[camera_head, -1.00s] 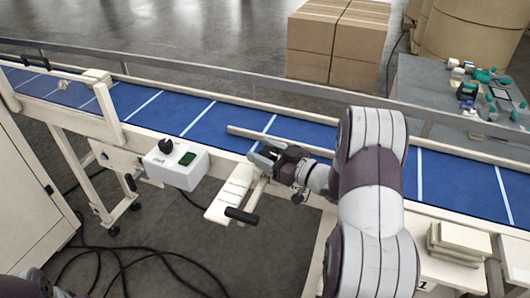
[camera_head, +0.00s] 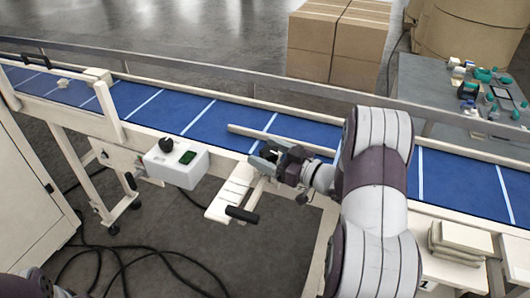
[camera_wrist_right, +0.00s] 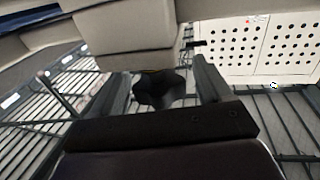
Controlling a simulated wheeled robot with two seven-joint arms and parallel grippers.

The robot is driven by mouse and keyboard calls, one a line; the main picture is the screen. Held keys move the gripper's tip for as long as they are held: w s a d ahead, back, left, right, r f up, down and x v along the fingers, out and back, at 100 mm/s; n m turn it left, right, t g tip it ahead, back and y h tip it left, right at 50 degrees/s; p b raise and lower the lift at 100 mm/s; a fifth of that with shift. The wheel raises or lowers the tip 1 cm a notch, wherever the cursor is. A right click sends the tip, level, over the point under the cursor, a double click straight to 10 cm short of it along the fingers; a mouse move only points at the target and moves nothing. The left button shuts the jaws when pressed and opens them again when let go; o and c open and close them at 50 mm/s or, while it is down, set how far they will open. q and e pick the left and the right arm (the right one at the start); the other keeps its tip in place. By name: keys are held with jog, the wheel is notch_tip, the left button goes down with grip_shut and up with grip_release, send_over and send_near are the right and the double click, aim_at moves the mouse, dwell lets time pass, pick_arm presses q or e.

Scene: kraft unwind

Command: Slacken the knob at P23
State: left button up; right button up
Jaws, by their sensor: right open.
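A dark lobed knob (camera_wrist_right: 160,90) shows in the right wrist view, below a pale block-shaped part. My right gripper (camera_wrist_right: 160,72) is open, with one finger on each side of the knob. Whether the fingers touch it cannot be told. In the head view my right gripper (camera_head: 264,157) is at the conveyor's near edge, above a white bracket (camera_head: 232,192) with a black handle; it hides the knob there. I cannot read a P23 label. My left gripper is out of view.
A control box (camera_head: 177,165) with a black dial and green switch stands left of the gripper. The blue conveyor belt (camera_head: 200,118) runs behind, with a pale bar (camera_head: 285,140) across it. Pale stacked blocks (camera_head: 460,240) lie at right. Cables cover the floor at lower left.

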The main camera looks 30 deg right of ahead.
jog(key=b+v, duration=0.1)
jog(key=v, duration=0.5)
jog(key=shift+s, duration=0.25)
jog(key=shift+d+f, duration=0.1)
jog(key=shift+d, duration=0.05)
